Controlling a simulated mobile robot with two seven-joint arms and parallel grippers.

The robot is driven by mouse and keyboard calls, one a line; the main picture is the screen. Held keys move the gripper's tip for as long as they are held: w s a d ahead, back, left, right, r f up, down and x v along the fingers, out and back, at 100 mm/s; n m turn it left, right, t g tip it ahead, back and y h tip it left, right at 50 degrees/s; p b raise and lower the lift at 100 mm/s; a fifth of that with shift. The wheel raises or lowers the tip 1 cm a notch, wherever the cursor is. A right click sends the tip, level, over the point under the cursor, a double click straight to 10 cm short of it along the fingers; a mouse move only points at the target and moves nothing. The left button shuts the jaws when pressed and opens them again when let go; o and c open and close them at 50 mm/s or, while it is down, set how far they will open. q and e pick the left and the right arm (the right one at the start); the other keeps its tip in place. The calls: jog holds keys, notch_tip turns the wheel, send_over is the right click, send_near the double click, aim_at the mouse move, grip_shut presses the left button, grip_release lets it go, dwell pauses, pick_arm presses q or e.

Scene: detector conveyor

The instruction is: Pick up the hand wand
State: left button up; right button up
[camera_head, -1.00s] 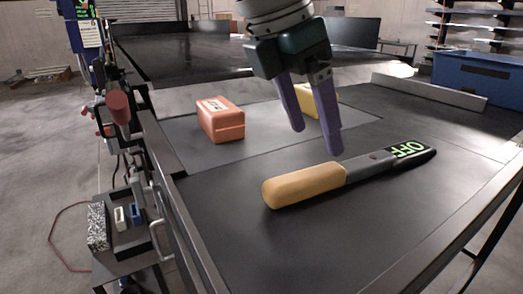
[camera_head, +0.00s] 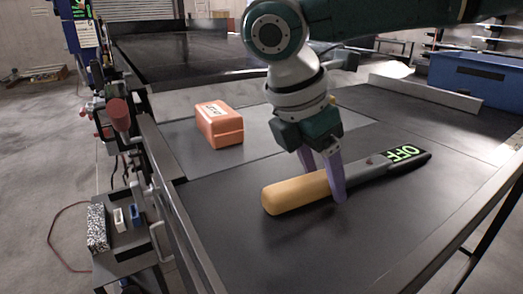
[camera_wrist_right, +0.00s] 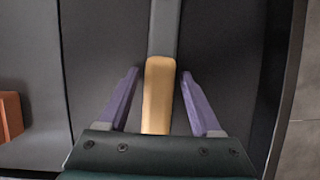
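The hand wand lies on the dark conveyor table, with its tan handle (camera_head: 290,191) toward the left and its grey and black end with a green "OFF" label (camera_head: 403,154) toward the right. My right gripper (camera_head: 330,185) is down at the wand with its purple fingers open, one on each side of it near where the tan meets the grey. In the right wrist view the tan handle (camera_wrist_right: 158,95) runs between the two spread fingers (camera_wrist_right: 160,82), with a gap on both sides. My left gripper is not in view.
An orange box (camera_head: 219,125) stands on the table behind and left of the wand; its edge shows in the wrist view (camera_wrist_right: 9,116). A blue bin (camera_head: 470,80) is at the far right. The table's metal rail (camera_head: 185,225) runs along the left side.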

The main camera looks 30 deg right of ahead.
jog(key=c, duration=0.9)
grip_shut()
jog(key=shift+r, duration=0.15)
notch_tip(320, 180, up, 20)
jog(key=p, duration=2.2)
jog(key=shift+p, duration=0.3)
